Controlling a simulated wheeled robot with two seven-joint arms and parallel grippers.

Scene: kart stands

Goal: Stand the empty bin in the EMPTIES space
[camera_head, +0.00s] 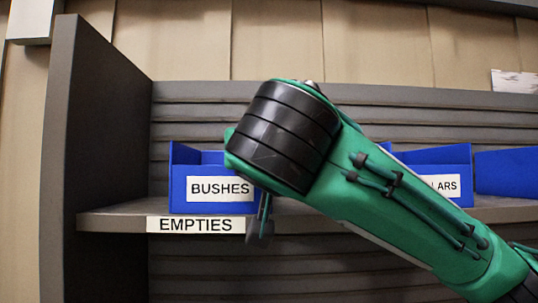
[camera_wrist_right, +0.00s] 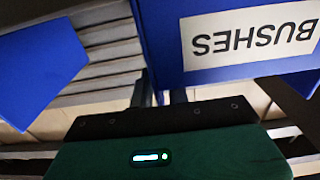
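A blue bin labelled BUSHES (camera_head: 181,200) stands upright on the shelf, directly above the EMPTIES label (camera_head: 196,225). Its inside is not visible, so I cannot tell whether it is empty. My right gripper (camera_head: 262,228) is at the bin's right front edge, its wrist hiding part of the bin. In the right wrist view the bin (camera_wrist_right: 165,40) is upside down and close, and the two dark fingers (camera_wrist_right: 159,93) are at its edge. I cannot tell whether they are closed on the bin wall. My left gripper is not in view.
A blue bin with a label ending in LARS (camera_head: 440,156) stands further right, partly behind my arm. Another blue bin (camera_head: 508,172) is at the far right. A grey side panel (camera_head: 95,120) closes the shelf (camera_head: 110,219) on the left, with a narrow gap beside the BUSHES bin.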

